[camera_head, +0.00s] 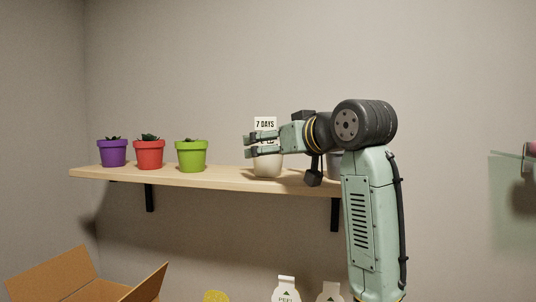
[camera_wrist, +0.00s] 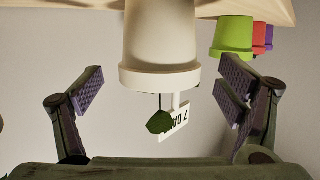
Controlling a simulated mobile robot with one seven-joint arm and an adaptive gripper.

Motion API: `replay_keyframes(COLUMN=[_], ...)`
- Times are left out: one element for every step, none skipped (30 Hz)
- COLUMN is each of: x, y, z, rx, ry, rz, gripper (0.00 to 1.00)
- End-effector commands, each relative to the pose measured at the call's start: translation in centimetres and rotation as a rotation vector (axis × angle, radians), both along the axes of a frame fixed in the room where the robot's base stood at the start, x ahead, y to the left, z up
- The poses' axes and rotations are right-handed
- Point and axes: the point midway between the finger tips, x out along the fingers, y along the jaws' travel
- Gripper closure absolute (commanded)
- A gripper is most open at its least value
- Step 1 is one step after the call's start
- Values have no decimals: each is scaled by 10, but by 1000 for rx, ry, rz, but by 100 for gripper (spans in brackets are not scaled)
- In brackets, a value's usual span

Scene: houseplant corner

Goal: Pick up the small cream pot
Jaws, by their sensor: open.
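The small cream pot (camera_head: 267,171) stands on the wooden shelf (camera_head: 225,178). A green leaf (camera_wrist: 160,122) and the sign show beyond the rim. The fingers are open, with clear gaps on both sides of the pot.
Purple (camera_head: 112,154), red (camera_head: 150,155) and green (camera_head: 191,157) pots with plants stand on the shelf to the left. A grey pot (camera_head: 334,166) is partly hidden behind my arm. An open cardboard box (camera_head: 50,275) and white tagged items (camera_head: 286,291) sit below. Shelf space is free between the green and cream pots.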

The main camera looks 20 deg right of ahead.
Motion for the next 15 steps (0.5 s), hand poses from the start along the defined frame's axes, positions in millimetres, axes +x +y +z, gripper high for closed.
replay_keyframes(x=[8, 12, 17, 20, 23, 25, 26, 27, 27, 27, 27, 27, 27, 27, 27], y=[1, 2, 3, 3, 4, 4, 4, 5, 5, 5, 5, 5, 5, 5, 5], z=[3, 1, 0, -2, -3, -4, -4, -4, -5, -5, -5, -5, -5, -5, -5], rx=[1, 1, 1, 1, 1, 1, 0, 0, 0, 0, 0, 0, 0, 0, 0], ry=[3, 2, 1, 2, 2, 1, 0, 0, -1, -1, -1, -1, -1, -1, -1], rz=[1, 1, 0, 0, 0, -1, -1, -1, -1, -1, -1, -1, -1, -1, -1], gripper=[12, 12, 12, 12, 12, 12, 12, 12, 12, 12, 12, 12, 12, 13, 16])
